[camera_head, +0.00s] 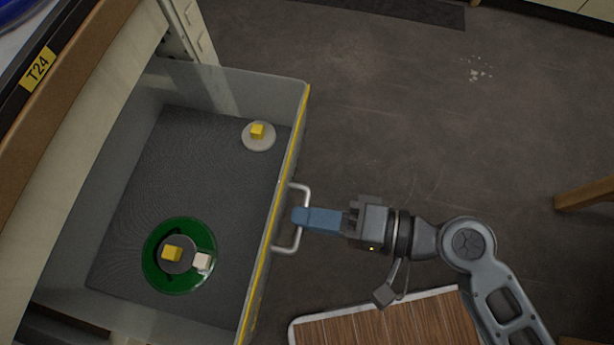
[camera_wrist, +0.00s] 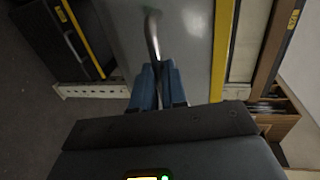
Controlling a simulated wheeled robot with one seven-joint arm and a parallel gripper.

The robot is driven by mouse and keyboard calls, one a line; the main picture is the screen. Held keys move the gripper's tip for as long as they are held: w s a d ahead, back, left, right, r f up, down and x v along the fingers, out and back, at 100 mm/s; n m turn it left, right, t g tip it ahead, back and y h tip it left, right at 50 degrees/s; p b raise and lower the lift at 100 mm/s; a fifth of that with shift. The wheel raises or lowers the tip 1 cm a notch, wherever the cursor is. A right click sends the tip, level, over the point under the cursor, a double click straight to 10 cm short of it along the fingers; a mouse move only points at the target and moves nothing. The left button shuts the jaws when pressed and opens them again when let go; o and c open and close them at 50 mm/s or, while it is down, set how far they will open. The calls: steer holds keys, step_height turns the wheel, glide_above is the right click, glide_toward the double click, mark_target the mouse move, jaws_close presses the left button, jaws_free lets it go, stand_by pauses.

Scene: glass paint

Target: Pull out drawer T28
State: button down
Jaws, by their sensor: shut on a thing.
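A grey drawer (camera_head: 215,85) with a yellow stripe along its front edge stands pulled out from the cabinet in the head view. Its number is not readable. My gripper (camera_head: 302,217) has blue fingers and is shut on the drawer's metal handle (camera_head: 303,190). In the wrist view the handle (camera_wrist: 153,35) runs down between my blue fingers (camera_wrist: 158,72), against the grey drawer front (camera_wrist: 188,40). Inside the drawer are a green round dish (camera_head: 155,277) with a yellow block and a white block, and a pale disc (camera_head: 258,145) with another yellow block.
A cabinet top edge with a yellow T24 label (camera_head: 38,69) is at the upper left. A wood-topped piece (camera_head: 390,325) stands below my arm, and a wooden leg (camera_head: 585,194) is at the right. Bare floor (camera_head: 400,110) lies beyond the drawer front.

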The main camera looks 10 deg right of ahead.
steer(key=c, duration=1.2)
jaws_free()
steer(key=shift+o, duration=0.2)
steer(key=v, duration=0.7)
steer(key=shift+d+p, duration=0.35)
steer(key=shift+d, duration=0.05)
steer(key=shift+s, duration=0.1)
